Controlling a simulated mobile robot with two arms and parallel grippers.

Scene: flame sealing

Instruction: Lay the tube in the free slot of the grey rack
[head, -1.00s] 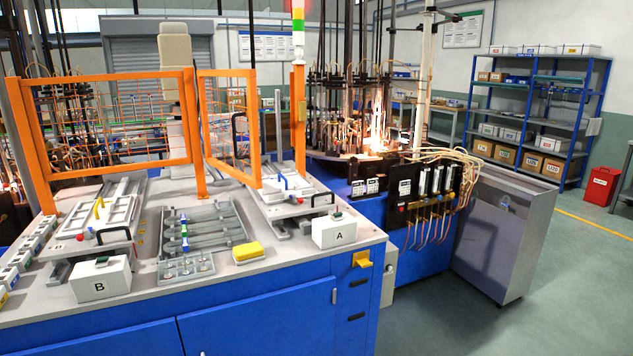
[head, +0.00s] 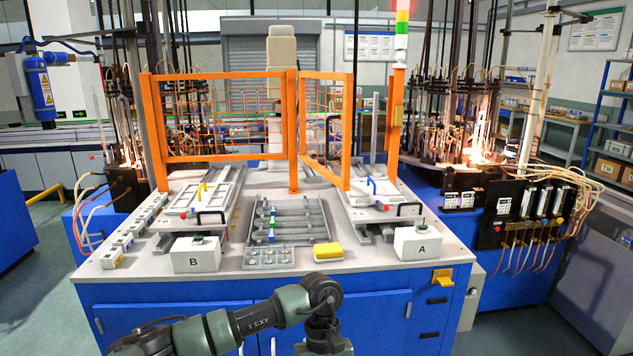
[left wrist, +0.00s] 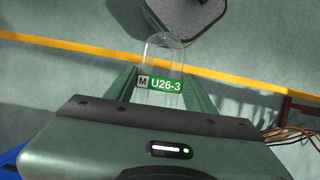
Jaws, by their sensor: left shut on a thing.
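The tube (left wrist: 164,52) is clear glass with a green and white label reading M U26-3. In the left wrist view it stands out between the fingers of my left gripper (left wrist: 162,84), which is shut on it. Floor shows behind the tube. In the head view my left arm comes in along the bottom edge, and its gripper and the tube are out of sight. The grey rack (head: 303,206) lies on the bench top, with several rods or tubes across it and blue, white and green marks. I cannot tell which slot is free. My right gripper is not in view.
A tray of round pieces (head: 246,264) lies in front of the rack. A yellow block (head: 327,251) sits to its right. White boxes B (head: 196,256) and A (head: 418,245) flank them. An orange guard frame (head: 293,130) stands behind the rack.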

